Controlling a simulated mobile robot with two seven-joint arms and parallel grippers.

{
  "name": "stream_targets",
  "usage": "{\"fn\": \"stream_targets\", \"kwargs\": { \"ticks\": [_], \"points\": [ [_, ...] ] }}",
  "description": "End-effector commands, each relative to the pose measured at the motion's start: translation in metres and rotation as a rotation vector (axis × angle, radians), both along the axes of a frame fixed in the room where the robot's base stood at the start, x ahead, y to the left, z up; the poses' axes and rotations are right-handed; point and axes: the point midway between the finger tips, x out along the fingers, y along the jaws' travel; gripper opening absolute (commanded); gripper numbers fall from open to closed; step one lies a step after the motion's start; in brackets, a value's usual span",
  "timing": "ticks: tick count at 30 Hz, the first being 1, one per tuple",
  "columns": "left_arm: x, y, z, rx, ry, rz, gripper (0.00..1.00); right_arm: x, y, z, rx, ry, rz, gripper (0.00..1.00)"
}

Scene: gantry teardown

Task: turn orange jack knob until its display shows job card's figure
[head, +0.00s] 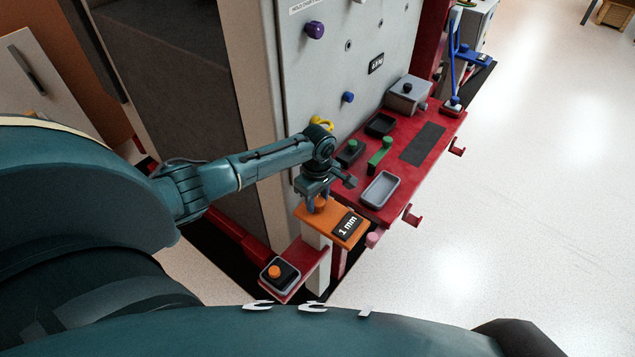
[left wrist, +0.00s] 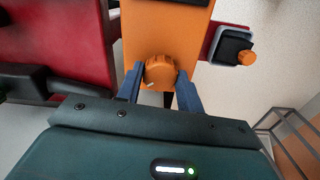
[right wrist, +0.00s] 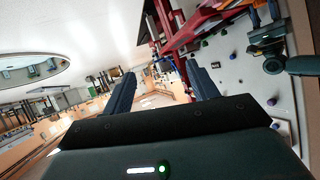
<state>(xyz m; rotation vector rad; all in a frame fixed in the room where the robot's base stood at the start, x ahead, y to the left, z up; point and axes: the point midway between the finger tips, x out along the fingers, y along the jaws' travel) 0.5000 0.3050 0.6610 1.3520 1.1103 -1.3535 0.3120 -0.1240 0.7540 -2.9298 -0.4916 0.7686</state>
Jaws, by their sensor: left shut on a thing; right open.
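The orange jack (head: 315,213) stands at the near end of the red bench. Its black display (head: 347,225) reads "1 mm". My left gripper (head: 318,200) is over the jack's top, around the orange knob (head: 320,203). In the left wrist view the knob (left wrist: 160,73) sits between the two blue fingers, with a white mark at its lower left. My left gripper is shut on the knob. My right gripper (right wrist: 160,90) is open, with nothing between its fingers, and points across the room. I cannot make out a job card in these views.
The red bench (head: 425,177) holds a grey tray (head: 380,190), a green handle (head: 380,155) and a grey box (head: 408,94). An orange button on a dark box (head: 280,273) sits low at the front. A grey panel (head: 335,80) rises behind. The floor at right is clear.

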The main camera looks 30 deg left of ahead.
Motion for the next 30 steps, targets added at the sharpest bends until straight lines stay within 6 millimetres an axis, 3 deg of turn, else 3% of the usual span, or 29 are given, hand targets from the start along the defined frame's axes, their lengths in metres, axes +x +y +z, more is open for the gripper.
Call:
{"fn": "stream_targets", "kwargs": {
  "ticks": [1, 12, 30],
  "points": [
    [-0.002, -0.002, 0.007, -0.005, 0.008, -0.018, 0.14, -0.001, -0.001, 0.013, -0.017, 0.002, 0.005, 0.59],
    [-0.002, -0.002, 0.003, -0.004, 0.006, -0.198, 0.14, -0.004, -0.005, 0.032, -0.101, 0.006, 0.031, 0.59],
    [-0.002, -0.002, -0.001, -0.006, 0.005, -0.695, 0.14, -0.005, -0.012, 0.034, -0.127, 0.028, 0.022, 0.59]
  ]
}}
